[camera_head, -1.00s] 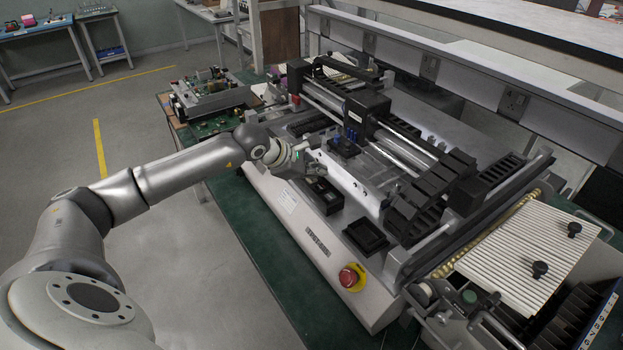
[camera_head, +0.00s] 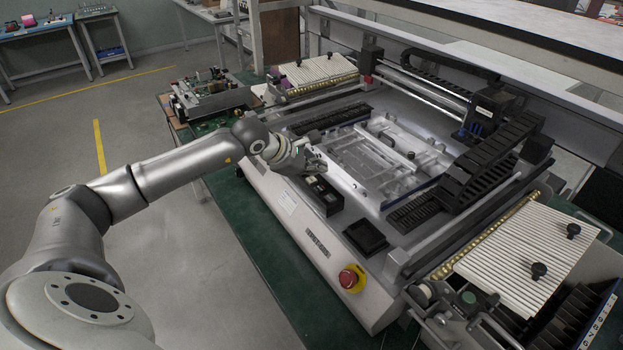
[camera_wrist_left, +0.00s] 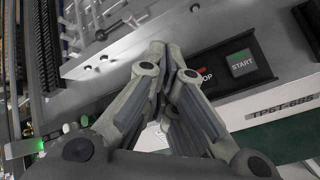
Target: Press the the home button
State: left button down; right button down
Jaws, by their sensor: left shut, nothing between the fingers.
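The machine's black button panel (camera_head: 328,205) sits on its front ledge in the head view. In the left wrist view the panel (camera_wrist_left: 267,50) shows a green START button (camera_wrist_left: 240,63) and a red button whose label is partly covered, ending in "OP" (camera_wrist_left: 205,75). No home button can be made out; part of the panel is hidden behind my fingers. My left gripper (camera_head: 318,163) is at the panel's far-left end; it also shows in the left wrist view (camera_wrist_left: 168,48), shut and empty, fingertips beside the buttons. Contact cannot be told. My right gripper is not in view.
A red emergency stop (camera_head: 350,278) on a yellow base is at the machine's front corner. A black square tray (camera_head: 366,237) lies beside the panel. The black gantry head (camera_head: 486,108) stands at the right back. Ribbed white plates (camera_head: 530,240) flank the machine.

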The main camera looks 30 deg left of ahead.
aim_at(314, 181)
pick_arm(q)
jog(key=shift+r+p, duration=1.15)
jog(key=shift+r, duration=1.4)
